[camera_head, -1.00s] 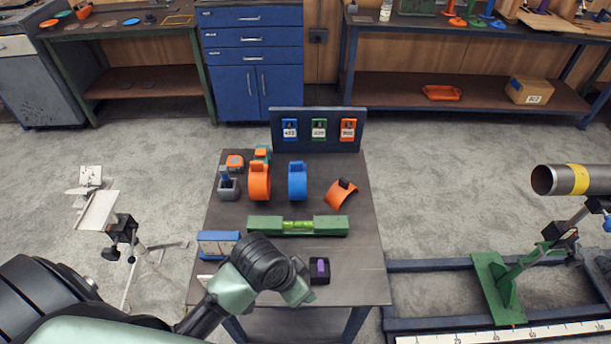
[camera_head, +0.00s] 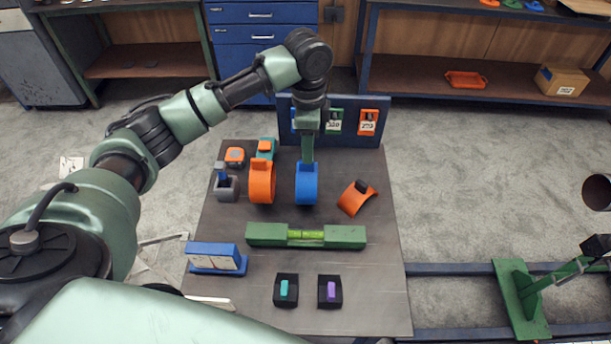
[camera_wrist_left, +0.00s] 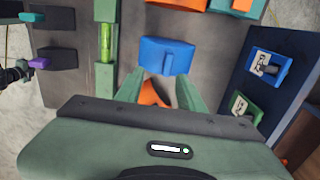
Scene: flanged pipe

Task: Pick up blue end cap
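The blue end cap (camera_head: 306,188) stands on the work table between an orange cap (camera_head: 262,182) and a tilted orange piece (camera_head: 356,197). My left gripper (camera_head: 307,156) reaches down from above, with its fingers at the top of the blue end cap. In the left wrist view the blue end cap (camera_wrist_left: 166,56) lies ahead of my left gripper (camera_wrist_left: 163,88), whose green fingers are spread apart. Whether the fingers touch the cap cannot be told. My right gripper is not identifiable in these views.
A green level (camera_head: 305,236) lies in front of the caps. Teal (camera_head: 285,290) and purple (camera_head: 331,290) pieces sit in black holders near the table's front. A dark upright panel (camera_head: 376,140) with labelled tags stands behind. The table's right side (camera_head: 385,245) is clear.

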